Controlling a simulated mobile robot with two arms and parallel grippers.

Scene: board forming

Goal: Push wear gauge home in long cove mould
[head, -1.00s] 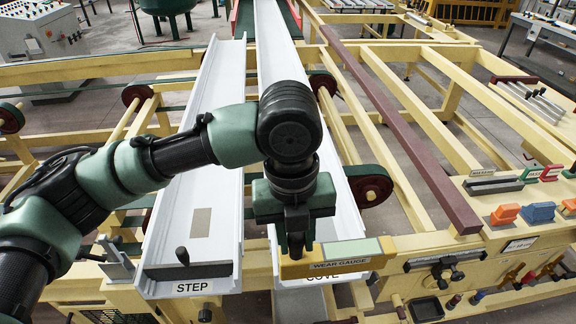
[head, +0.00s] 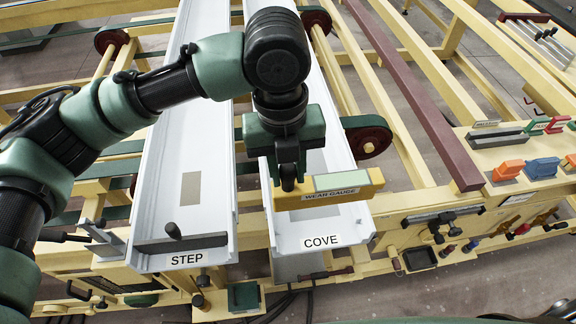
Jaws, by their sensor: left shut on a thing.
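The wear gauge (head: 345,186) is a yellow bar with a pale green top patch and a WEAR GAUGE label. My left gripper (head: 288,184) is shut on its left end. In the head view the gauge lies across the near part of the long white COVE mould (head: 308,227), and its right end reaches past the mould's right wall. I cannot tell whether the gauge touches the mould. My right gripper is not in view.
The white STEP mould (head: 165,215) lies to the left, with a dark bar and knob (head: 173,230) across its near end. A maroon rail (head: 420,95) runs at the right. Orange and blue tools (head: 541,168) sit on the right-hand ledge.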

